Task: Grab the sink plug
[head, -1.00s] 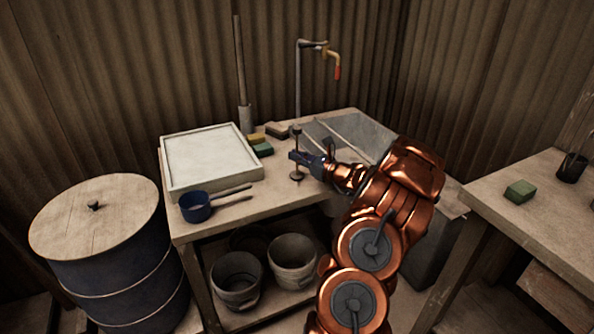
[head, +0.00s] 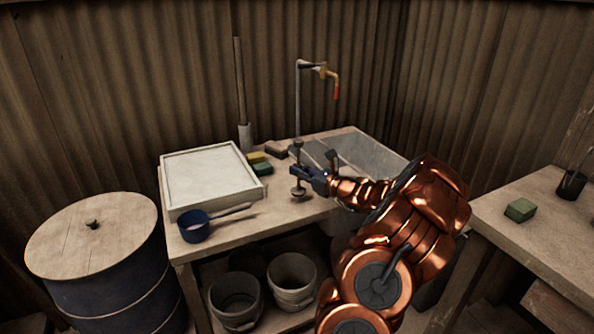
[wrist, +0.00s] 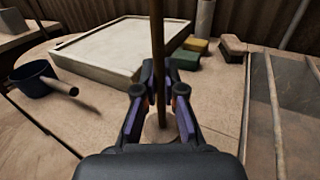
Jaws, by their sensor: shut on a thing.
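The sink plug is a thin dark upright rod (wrist: 158,45) with a round disc (head: 299,192) at its foot and a small knob on top. It stands over the wooden bench top, to the right of the white tray, in the head view. My gripper (head: 299,173) is shut on the rod, between knob and disc. In the wrist view, my gripper's fingers (wrist: 160,92) close around the rod from both sides. The disc shows only partly behind the fingers there. I cannot tell whether the disc touches the bench.
A white tray (head: 262,193) and a blue pot (head: 194,228) sit left on the bench. Green and yellow sponges and a brush lie behind. The sink (head: 372,157) with its tap (head: 326,72) is at the right. Buckets stand below; a lidded barrel (head: 92,232) is left.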

